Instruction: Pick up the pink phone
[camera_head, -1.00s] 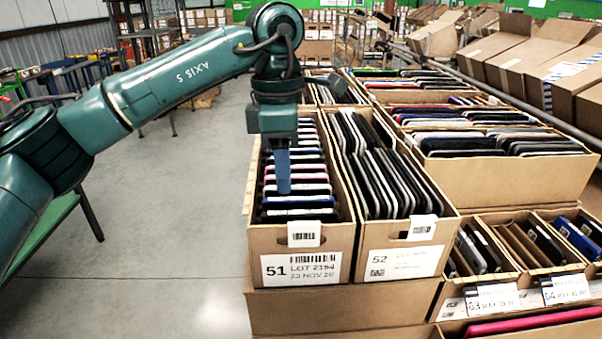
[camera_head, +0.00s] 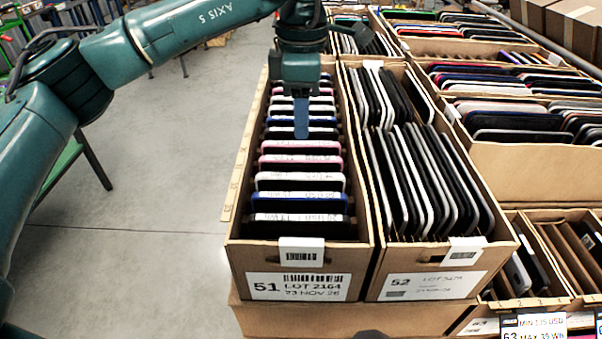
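Carton 51 (camera_head: 298,262) holds a row of phones standing on edge, white, black, blue and pink. A pink phone (camera_head: 300,162) stands about mid-row, and another pinkish edge (camera_head: 300,145) shows just behind it. My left gripper (camera_head: 302,133) points down over the row from the far side, its blue finger ending just behind the pink phones in the picture. Only one finger outline shows, so its opening is hidden. I cannot tell whether it touches a phone. Nothing is visibly lifted. My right gripper is not in view.
Carton 52 (camera_head: 433,285), full of dark and silver phones, stands tight against the right side of carton 51. More filled cartons (camera_head: 540,158) lie further right and behind. Open floor (camera_head: 160,220) lies to the left.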

